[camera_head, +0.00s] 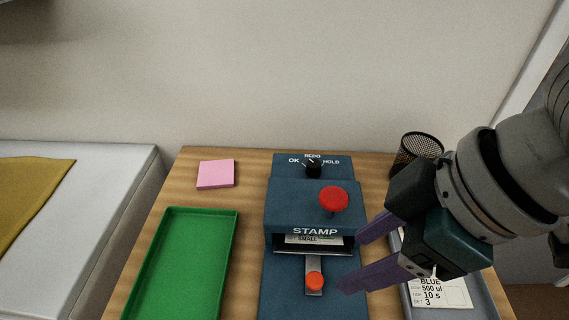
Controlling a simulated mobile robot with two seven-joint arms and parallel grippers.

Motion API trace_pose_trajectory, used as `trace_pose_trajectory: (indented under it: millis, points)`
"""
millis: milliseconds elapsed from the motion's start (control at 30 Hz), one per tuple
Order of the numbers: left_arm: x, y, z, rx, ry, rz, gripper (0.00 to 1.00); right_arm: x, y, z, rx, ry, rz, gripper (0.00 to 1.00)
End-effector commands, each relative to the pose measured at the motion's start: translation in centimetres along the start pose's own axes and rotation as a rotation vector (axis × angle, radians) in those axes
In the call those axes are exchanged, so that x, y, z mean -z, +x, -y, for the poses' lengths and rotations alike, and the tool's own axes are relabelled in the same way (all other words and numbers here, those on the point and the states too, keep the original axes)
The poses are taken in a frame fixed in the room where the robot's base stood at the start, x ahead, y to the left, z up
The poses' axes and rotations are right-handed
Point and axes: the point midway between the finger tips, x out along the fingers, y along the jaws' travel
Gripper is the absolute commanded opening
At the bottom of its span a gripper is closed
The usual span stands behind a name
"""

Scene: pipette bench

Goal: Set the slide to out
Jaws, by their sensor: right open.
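The slide (314,263) is a grey strip with an orange knob (315,281) at its near end. It sticks out toward me from the slot of the blue stamp machine (283,212). A label reading SMALL shows partly in the slot. My right gripper (349,263) is open, its purple fingers pointing left, just right of the slide and knob. It looks empty, and I see no contact with the knob. How high it is above the machine I cannot tell. My left gripper is not in view.
A red button (333,199) and a black dial (313,168) marked OK, REDO, HOLD are on the machine. A green tray (230,250) and pink notes (216,174) lie left. A grey tray (484,300) with a printed card (440,294) and a mesh cup (420,146) are right.

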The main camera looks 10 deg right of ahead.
Motion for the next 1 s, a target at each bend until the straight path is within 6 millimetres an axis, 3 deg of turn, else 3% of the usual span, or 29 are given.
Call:
trace_pose_trajectory:
  millis: [33,267,700,1000]
  points:
    - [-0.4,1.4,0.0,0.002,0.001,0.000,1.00,-0.7,1.2,-0.4,-0.003,-0.002,0.005,0.62]
    - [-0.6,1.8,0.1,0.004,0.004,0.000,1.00,-0.9,2.8,-0.6,0.001,-0.001,0.011,0.62]
    - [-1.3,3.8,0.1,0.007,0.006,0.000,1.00,-1.0,10.3,-0.5,0.000,-0.001,0.011,0.62]
    - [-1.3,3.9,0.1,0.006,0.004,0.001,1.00,-1.0,11.2,-0.6,-0.001,-0.004,0.011,0.62]
